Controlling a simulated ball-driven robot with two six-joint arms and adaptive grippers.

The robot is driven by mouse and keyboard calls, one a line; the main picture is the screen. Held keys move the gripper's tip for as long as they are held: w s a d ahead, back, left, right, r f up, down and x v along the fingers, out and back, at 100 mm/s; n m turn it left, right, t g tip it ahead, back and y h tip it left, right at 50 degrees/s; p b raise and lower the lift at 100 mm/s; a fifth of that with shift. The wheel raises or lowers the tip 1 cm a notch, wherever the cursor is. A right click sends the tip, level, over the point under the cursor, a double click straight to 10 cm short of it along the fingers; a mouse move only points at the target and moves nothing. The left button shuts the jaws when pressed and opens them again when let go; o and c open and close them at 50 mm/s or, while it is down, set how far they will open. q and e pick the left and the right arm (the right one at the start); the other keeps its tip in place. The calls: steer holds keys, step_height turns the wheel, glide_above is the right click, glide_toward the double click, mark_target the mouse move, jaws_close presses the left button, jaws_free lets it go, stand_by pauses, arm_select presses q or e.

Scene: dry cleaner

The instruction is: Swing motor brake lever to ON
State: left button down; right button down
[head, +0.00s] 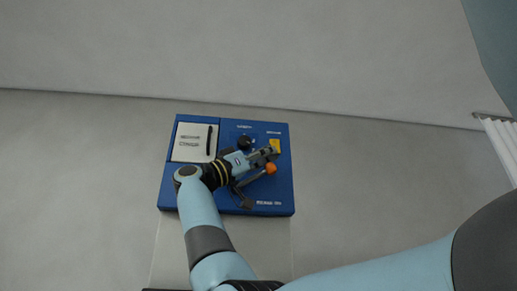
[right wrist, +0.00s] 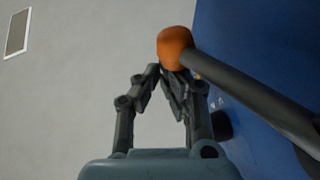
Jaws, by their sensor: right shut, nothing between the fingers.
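The brake lever is a dark rod (right wrist: 255,97) with an orange knob (right wrist: 173,46) on its end. In the head view the orange knob (head: 271,168) lies over the right part of the blue motor panel (head: 276,190), and the rod slants down left from it. My right gripper (head: 271,152) reaches across the panel beside the knob. In the right wrist view its fingers (right wrist: 172,82) are closed together just below the knob, with nothing between them. I cannot tell whether they touch the knob. The lever's pivot is partly hidden by the gripper. My left gripper is not in view.
The panel carries a white card (head: 188,145) with a dark pen-like bar (head: 209,140), a black round knob (head: 244,142) and a yellow label (head: 275,146). Panel lettering is too small to read. Plain grey surface surrounds the panel. A white ribbed object (head: 503,145) stands far right.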

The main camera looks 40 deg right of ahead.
mark_target(277, 164)
steer(key=shift+s+d+f+m+t+y+p, duration=0.25)
steer(key=shift+d+f+y+p, duration=0.25)
steer(key=shift+f+y, duration=0.3)
steer(key=shift+s+d+f+m+t+y+p, duration=0.15)
steer(key=shift+s+d+f+m+y+p, duration=0.2)
steer(key=shift+f+y, duration=0.4)
steer(key=shift+d, duration=0.1)
